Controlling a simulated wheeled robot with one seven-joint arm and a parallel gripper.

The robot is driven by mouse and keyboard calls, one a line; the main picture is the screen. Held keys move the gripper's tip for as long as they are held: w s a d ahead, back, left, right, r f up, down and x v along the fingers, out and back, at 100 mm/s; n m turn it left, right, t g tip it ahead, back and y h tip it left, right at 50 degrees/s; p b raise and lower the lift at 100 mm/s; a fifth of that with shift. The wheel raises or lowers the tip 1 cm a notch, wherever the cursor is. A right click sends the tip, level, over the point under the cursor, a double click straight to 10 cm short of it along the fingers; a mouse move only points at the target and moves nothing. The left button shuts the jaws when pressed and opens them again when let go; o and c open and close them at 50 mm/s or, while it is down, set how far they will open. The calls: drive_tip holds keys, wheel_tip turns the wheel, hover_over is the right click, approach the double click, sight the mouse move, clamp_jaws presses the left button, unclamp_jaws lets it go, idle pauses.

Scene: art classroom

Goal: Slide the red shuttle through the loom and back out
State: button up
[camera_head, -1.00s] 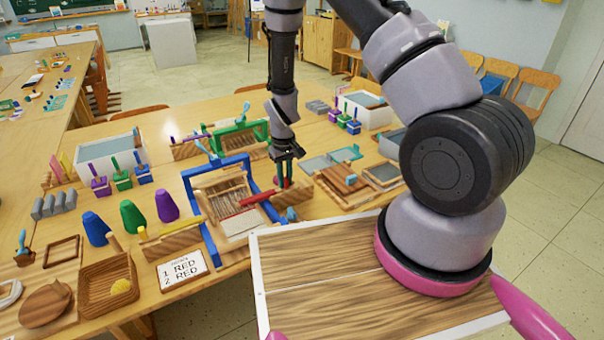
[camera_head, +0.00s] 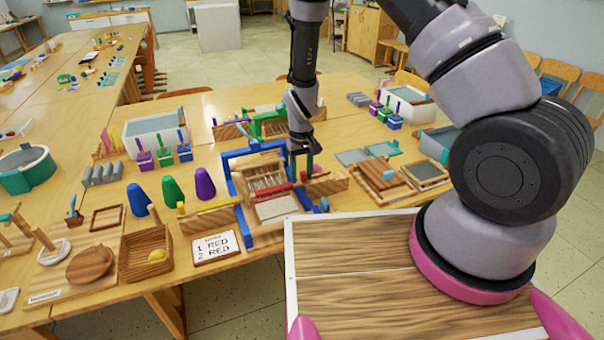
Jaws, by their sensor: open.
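The loom (camera_head: 232,181) has a blue upright frame, wooden parts and pale threads, and stands at the table's near edge. A thin red bar (camera_head: 268,191), which looks like the red shuttle, lies across the threads. My gripper (camera_head: 302,171) points down at the loom's right side, with its fingers open. A small red piece (camera_head: 303,177) shows at the fingertips; I cannot tell whether it belongs to the shuttle or whether the fingers touch it. A wooden block (camera_head: 327,187) extends right of the loom beneath the gripper. The fingers partly hide this area.
A card (camera_head: 214,248) reading "1 RED, 2 RED" lies in front. Blue (camera_head: 138,199), green (camera_head: 172,190) and purple (camera_head: 204,184) cones stand left of the loom. A second, green-framed loom (camera_head: 270,122) stands behind. Wooden trays (camera_head: 384,181) lie to the right.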

drive_tip(key=shift+r, duration=0.1)
wheel_tip(320, 180, up, 11)
drive_tip(key=shift+f, duration=0.2)
idle(0.4)
drive_tip(key=f, duration=1.1)
drive_tip(key=shift+d, duration=0.3)
drive_tip(key=shift+r, duration=0.1)
clamp_jaws()
idle(1.1)
